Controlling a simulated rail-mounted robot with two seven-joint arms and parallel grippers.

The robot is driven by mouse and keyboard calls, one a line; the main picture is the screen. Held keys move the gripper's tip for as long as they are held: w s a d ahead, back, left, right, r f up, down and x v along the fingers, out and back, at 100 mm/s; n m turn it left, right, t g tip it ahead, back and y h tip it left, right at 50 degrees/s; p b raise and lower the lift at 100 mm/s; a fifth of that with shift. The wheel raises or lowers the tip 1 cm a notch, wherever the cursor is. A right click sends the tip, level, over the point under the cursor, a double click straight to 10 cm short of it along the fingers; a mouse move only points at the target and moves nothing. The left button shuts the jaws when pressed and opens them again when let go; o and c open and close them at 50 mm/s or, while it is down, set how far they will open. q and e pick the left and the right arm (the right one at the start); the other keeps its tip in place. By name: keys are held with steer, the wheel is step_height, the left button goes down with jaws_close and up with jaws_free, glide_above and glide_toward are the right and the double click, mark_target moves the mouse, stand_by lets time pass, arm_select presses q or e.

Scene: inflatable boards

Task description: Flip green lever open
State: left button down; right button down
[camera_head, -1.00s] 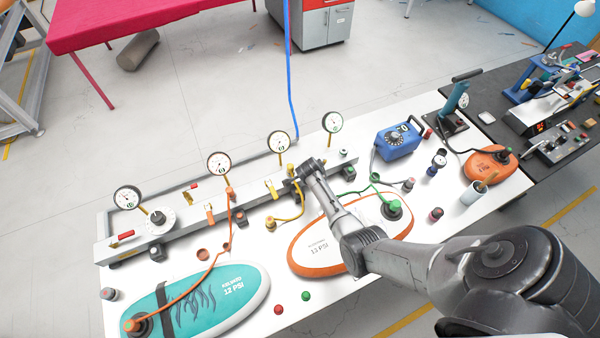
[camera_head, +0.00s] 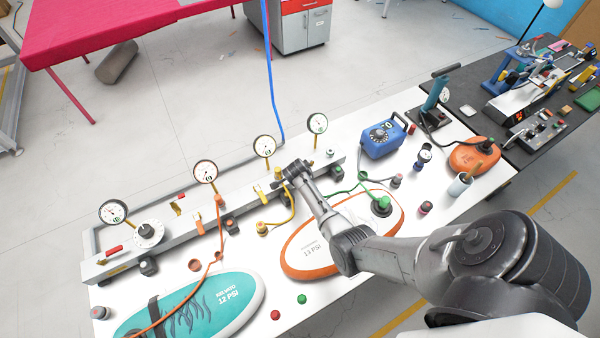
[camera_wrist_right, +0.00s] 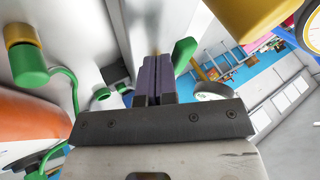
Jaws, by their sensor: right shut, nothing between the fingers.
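The green lever (camera_wrist_right: 185,54) shows in the right wrist view, upright just right of my right gripper's fingertips. My right gripper (camera_wrist_right: 153,72) has its two dark purple fingers together with nothing between them. They are close beside the lever; I cannot tell whether they touch it. In the head view my right gripper (camera_head: 288,177) is over the grey manifold rail (camera_head: 240,207), near its right end, and hides the green lever there. My left gripper is not in view.
Several gauges, such as the rightmost gauge (camera_head: 317,123), stand along the rail. A green hose (camera_head: 345,188) runs to the orange-rimmed board (camera_head: 300,258). A yellow part (camera_wrist_right: 250,14) is close at the wrist view's upper right. A blue pump box (camera_head: 383,139) stands farther right.

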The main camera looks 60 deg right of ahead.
steer(key=s+a+r+p, duration=0.2)
steer(key=s+a+r, duration=0.4)
steer(key=a+r, duration=0.1)
steer(key=shift+r, duration=0.5)
steer(key=shift+a+n, duration=0.1)
steer(key=shift+n, duration=0.2)
stand_by(0.4)
